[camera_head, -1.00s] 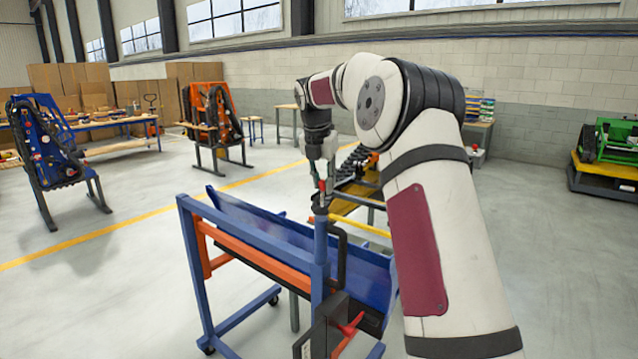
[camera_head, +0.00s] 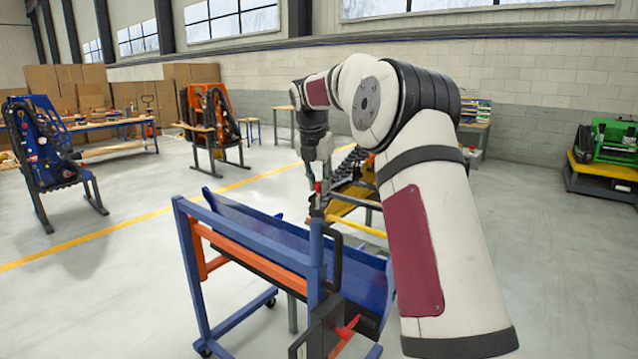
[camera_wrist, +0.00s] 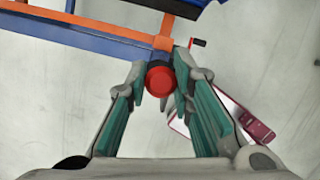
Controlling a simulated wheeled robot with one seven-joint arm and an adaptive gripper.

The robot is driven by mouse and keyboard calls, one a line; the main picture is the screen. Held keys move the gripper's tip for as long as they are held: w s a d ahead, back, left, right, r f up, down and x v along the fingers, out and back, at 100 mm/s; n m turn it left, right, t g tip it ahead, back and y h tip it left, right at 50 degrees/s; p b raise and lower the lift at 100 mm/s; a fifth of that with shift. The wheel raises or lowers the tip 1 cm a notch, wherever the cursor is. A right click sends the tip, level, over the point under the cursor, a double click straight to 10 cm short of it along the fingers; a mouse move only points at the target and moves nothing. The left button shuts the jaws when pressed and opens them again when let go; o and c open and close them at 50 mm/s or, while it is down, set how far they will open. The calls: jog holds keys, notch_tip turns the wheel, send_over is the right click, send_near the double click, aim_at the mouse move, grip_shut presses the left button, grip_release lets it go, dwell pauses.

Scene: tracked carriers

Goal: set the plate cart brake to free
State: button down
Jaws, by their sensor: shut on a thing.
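The plate cart (camera_head: 185,245) stands in the lower middle of the head view, a blue frame with orange rails and a blue sloping panel. A red round knob (camera_wrist: 160,78) sits between my gripper's fingertips in the wrist view. It also shows as a small red spot (camera_head: 318,187) above the cart's blue upright post in the head view. My gripper (camera_wrist: 161,84) points down and is shut on this red knob. The knob's stem is hidden beneath it. I cannot read the brake's setting.
A red lever (camera_head: 347,326) sits low on the cart's near end. A black bent handle (camera_head: 335,258) stands beside the post. Behind the cart is a yellow-framed carrier (camera_head: 350,213). The floor left of the cart is clear.

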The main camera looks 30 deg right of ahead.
jog(key=c, duration=1.4)
grip_release()
jog(key=shift+s+d+f, duration=0.1)
jog(key=shift+d+f, duration=0.1)
jog(key=shift+f, duration=0.3)
jog(key=shift+r, duration=0.3)
jog(key=shift+a+r, duration=0.15)
jog(key=shift+r, duration=0.2)
jog(key=v, duration=1.1)
jog(key=shift+r, duration=0.1)
